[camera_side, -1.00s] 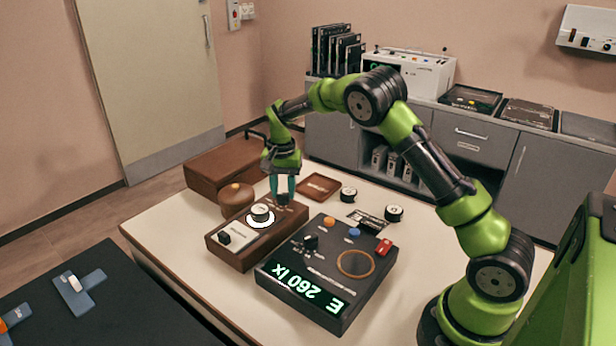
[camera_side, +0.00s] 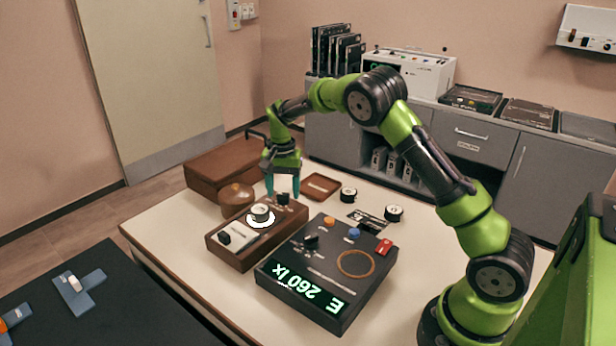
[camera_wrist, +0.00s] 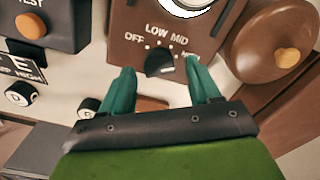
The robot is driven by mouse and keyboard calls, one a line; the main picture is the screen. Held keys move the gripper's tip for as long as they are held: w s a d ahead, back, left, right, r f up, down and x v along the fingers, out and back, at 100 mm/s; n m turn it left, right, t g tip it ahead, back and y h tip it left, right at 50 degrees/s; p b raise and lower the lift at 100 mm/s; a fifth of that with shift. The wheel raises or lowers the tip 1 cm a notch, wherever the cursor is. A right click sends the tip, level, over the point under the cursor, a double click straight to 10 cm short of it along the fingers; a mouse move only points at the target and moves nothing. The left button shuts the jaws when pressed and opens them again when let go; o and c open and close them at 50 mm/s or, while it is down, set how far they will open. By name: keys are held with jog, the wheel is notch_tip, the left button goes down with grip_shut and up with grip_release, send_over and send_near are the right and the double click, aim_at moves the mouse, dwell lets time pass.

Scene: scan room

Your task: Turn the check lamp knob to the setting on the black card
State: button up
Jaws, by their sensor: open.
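The check lamp knob (camera_side: 283,199) is a small black knob at the far end of the brown lamp box (camera_side: 226,256). In the wrist view the knob (camera_wrist: 160,65) sits on a scale marked OFF, LOW, MID and a partly hidden fourth label. I cannot tell for sure which label it points to. My gripper (camera_side: 283,187) is open just above the knob; in the wrist view its teal fingers (camera_wrist: 164,80) stand apart on either side, holding nothing.
A glowing white ring (camera_side: 261,219) lights the brown box. The black meter (camera_side: 325,285) beside it shows 260 lx upside down. A round brown pot (camera_side: 236,198), a brown tray (camera_side: 320,186) and two small black-and-white round items (camera_side: 394,213) stand close by. The table's front is clear.

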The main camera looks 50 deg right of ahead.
aim_at(289, 195)
notch_tip(289, 195, up, 17)
dwell(0.4)
jog(key=shift+f, duration=0.1)
jog(key=s+a+n+t+y, duration=0.1)
jog(key=s+a+n+t, duration=0.2)
jog(key=s, duration=1.1)
jog(key=s+a+r+n+t+y, duration=0.1)
jog(key=s+a+n+t, duration=0.3)
jog(key=s+a, duration=0.5)
jog(key=shift+s+a+r+n, duration=0.15)
jog(key=shift+s+a+n, duration=0.35)
jog(key=shift+s, duration=1.85)
jog(key=shift+d, duration=0.1)
